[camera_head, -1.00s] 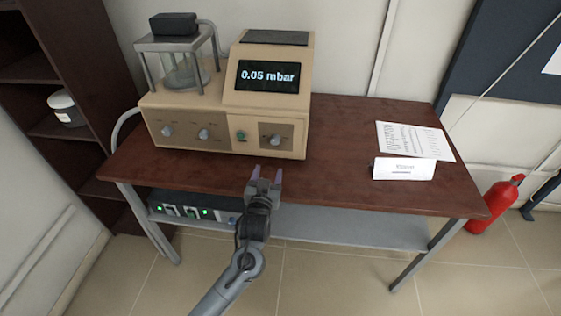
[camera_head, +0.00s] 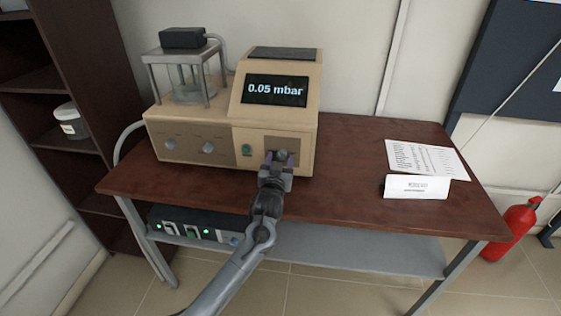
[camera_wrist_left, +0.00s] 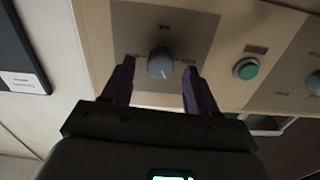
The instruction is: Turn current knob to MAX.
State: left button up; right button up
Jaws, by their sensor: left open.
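A beige machine (camera_head: 190,130) stands on a brown table. On its front, a grey knob (camera_head: 283,153) sits on a darker square panel at the right, partly hidden by my left gripper. My left gripper (camera_head: 280,160) is open in front of this knob. In the left wrist view the knob (camera_wrist_left: 161,63) shows between the two purple fingertips, with a gap on both sides. Its small labels are too blurred to read, so I cannot tell its setting or confirm it is the current knob. My right gripper is out of view.
A green button (camera_head: 246,150) is just left of the knob, and it also shows in the left wrist view (camera_wrist_left: 246,69). Two more knobs (camera_head: 208,147) are further left. The display (camera_head: 275,90) reads 0.05 mbar.

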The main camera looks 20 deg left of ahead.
pick_arm(q)
jog(key=shift+w+a, duration=0.15)
jog(key=shift+w, duration=0.6)
jog(key=shift+c, duration=0.4)
jog(key=c, duration=1)
